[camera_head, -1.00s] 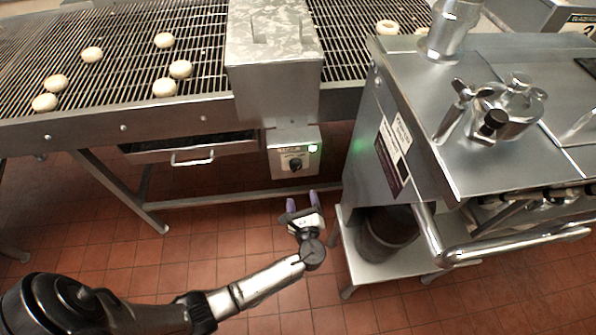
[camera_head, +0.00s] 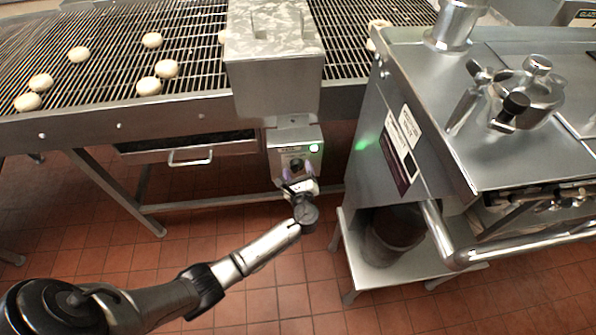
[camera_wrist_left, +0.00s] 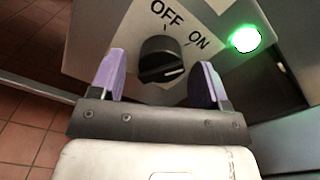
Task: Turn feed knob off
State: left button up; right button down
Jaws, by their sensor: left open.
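The black feed knob (camera_wrist_left: 161,60) sits on the front plate of a grey control box (camera_head: 274,158) below the conveyor. In the left wrist view its pointer line is turned toward the ON label, and the OFF label is above it. A green lamp (camera_wrist_left: 244,38) beside it is lit. My left gripper (camera_wrist_left: 157,78) is open, with one purple-padded finger on each side of the knob in that view. I cannot tell whether the fingers touch it. In the head view the gripper (camera_head: 299,172) is right at the box and partly covers the plate. My right gripper is not in view.
Several pale dough rounds (camera_head: 167,68) lie on the wire conveyor (camera_head: 110,72). A metal hopper (camera_head: 272,70) stands above the box. A steel machine (camera_head: 440,130) with a front rail is close on the right. A drawer handle (camera_head: 190,158) is left of the box.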

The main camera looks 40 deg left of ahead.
pick_arm(q)
jog(key=c, duration=0.9)
jog(key=n+b, duration=0.1)
jog(key=n, duration=0.2)
jog(key=shift+b, duration=0.3)
jog(key=n+b, duration=0.2)
jog(key=n, duration=0.1)
jog(key=shift+n, duration=0.3)
jog(key=n+b, duration=0.3)
jog(key=n, duration=0.2)
jog(key=shift+d+r, duration=0.1)
jog(key=shift+r, duration=0.05)
jog(key=shift+n, duration=0.3)
